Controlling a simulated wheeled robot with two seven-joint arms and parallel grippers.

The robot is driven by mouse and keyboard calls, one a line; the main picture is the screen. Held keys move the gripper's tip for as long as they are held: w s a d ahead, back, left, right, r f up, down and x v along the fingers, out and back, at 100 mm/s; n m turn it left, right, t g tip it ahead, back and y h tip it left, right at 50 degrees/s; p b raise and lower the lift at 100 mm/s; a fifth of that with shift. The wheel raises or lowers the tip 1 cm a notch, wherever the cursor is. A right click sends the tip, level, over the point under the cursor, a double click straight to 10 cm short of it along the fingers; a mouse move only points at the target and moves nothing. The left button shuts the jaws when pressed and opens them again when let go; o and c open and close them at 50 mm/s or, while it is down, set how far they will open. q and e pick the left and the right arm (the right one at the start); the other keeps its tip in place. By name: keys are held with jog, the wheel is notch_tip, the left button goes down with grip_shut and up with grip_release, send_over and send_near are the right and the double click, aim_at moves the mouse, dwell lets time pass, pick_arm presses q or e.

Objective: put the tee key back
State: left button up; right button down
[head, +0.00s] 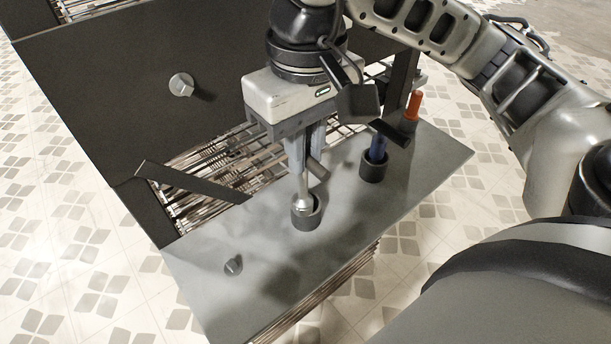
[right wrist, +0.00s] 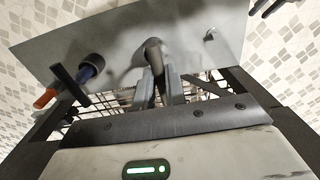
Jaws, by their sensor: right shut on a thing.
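My right gripper (head: 309,160) points down over the grey panel and is shut on the tee key (head: 303,185). The key is metal, with a thin upright shaft and a wider silver lower end; a short bar sticks out beside the fingers. Its lower end is at the mouth of a dark round cup (head: 307,216); I cannot tell how deep it sits. In the right wrist view, the fingers (right wrist: 156,88) meet at the key, with a dark rounded part (right wrist: 153,53) beyond them. My left gripper is not in view.
A blue-handled tool (head: 377,149) stands in a second dark cup (head: 374,168) to the right. An orange handle (head: 413,106) is farther back. A small grey knob (head: 233,265) is on the panel's front left; another (head: 181,85) is on the dark board.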

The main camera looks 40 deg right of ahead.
aim_at(303, 184)
jog(key=f, duration=0.1)
jog(key=w+d+f+b, duration=0.1)
jog(key=shift+w+d+f, duration=0.2)
jog(key=shift+f, duration=0.2)
notch_tip(303, 184, down, 3)
jog(key=b, duration=0.3)
jog(key=shift+d, duration=0.1)
jog(key=shift+f, duration=0.15)
jog(key=c, duration=1.5)
grip_release()
jog(key=shift+w, duration=0.1)
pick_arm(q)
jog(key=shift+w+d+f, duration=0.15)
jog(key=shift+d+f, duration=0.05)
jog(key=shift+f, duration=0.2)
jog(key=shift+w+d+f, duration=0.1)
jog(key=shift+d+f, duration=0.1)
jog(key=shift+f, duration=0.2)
pick_arm(e)
jog(key=shift+o, duration=0.2)
